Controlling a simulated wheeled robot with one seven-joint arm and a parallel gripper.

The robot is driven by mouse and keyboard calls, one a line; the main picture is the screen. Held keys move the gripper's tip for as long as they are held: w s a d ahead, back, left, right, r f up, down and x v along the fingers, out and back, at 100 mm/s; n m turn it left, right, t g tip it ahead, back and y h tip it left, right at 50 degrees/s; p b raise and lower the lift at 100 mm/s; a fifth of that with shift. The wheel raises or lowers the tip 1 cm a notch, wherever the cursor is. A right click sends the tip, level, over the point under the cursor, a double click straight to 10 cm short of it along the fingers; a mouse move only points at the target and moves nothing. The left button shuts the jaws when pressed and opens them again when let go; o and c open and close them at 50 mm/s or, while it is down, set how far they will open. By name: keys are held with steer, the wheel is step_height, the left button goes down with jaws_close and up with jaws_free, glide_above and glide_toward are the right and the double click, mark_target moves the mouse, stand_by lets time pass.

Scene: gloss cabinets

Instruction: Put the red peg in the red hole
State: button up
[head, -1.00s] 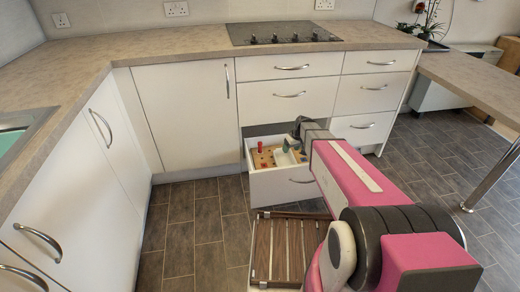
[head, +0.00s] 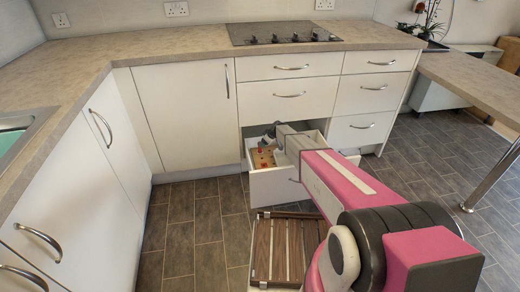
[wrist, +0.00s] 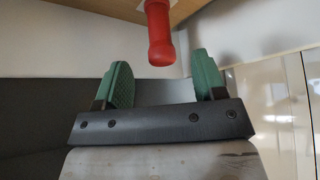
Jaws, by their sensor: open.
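The red peg (wrist: 159,30) stands up from a wooden board (wrist: 95,8) in the wrist view, its rounded free end toward my gripper. My gripper (wrist: 162,68) is open; its two green fingers lie on either side of the line of the peg. The peg's end is near the gap between the fingertips, with nothing held. In the head view the board (head: 266,165) lies inside an open drawer (head: 275,187). The red peg (head: 260,150) shows only in part there, close to my gripper (head: 268,140). I cannot make out the red hole.
The drawer's walls surround the board closely, and the cabinet front with drawers (head: 288,98) rises behind it. A slatted wooden rack (head: 285,248) is in front of the drawer. The floor (head: 190,235) to the left is clear.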

mark_target(260, 149)
steer(key=shift+x, duration=3)
steer(key=shift+s+d, duration=0.1)
steer(key=shift+d, duration=0.05)
steer(key=c, duration=1)
